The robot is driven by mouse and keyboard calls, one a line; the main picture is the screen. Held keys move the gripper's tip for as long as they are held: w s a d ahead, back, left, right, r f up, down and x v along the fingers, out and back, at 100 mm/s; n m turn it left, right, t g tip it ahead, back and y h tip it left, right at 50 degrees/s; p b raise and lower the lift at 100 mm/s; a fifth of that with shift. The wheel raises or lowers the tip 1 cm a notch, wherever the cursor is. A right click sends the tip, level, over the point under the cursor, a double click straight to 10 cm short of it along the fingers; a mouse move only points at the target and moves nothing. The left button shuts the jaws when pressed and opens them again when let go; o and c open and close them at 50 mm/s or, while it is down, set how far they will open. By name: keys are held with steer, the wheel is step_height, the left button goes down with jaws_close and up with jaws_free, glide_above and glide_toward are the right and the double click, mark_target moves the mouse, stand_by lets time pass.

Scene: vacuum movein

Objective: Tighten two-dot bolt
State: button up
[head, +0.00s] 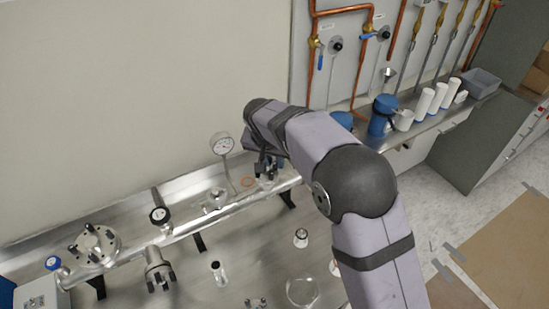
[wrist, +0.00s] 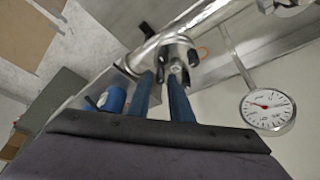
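My gripper (wrist: 162,78) has two long blue fingers that reach to a round metal flange (wrist: 178,56) on the steel pipe. Dark bolts stand around this flange; one bolt (wrist: 160,70) shows close to the fingertips, seemingly between them. The fingers stand apart with a narrow gap; I cannot tell whether they touch the bolt. No dot marks are legible, so I cannot tell which bolt is the two-dot one. In the head view my gripper (head: 268,172) is at the right end of the pipe, and my arm hides much of that flange.
A pressure gauge (head: 222,144) stands left of my gripper; it also shows in the wrist view (wrist: 268,110). Another bolted flange (head: 94,243) is at the far left. Loose fittings (head: 218,272) lie on the metal bench. Blue and white containers (head: 384,112) stand at the right.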

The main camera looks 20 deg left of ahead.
steer(key=shift+f, duration=0.1)
jaws_close()
steer(key=shift+a+f+m+b, duration=0.1)
steer(key=shift+m+b, duration=0.45)
steer(key=shift+m, duration=0.05)
steer(key=m+h, duration=0.1)
steer(key=m, duration=0.2)
steer(key=shift+w+m+h, duration=0.1)
steer(key=shift+m+h, duration=0.2)
steer(key=shift+h, duration=0.1)
jaws_free()
steer(key=shift+a+r, duration=0.1)
steer(key=shift+r, duration=0.1)
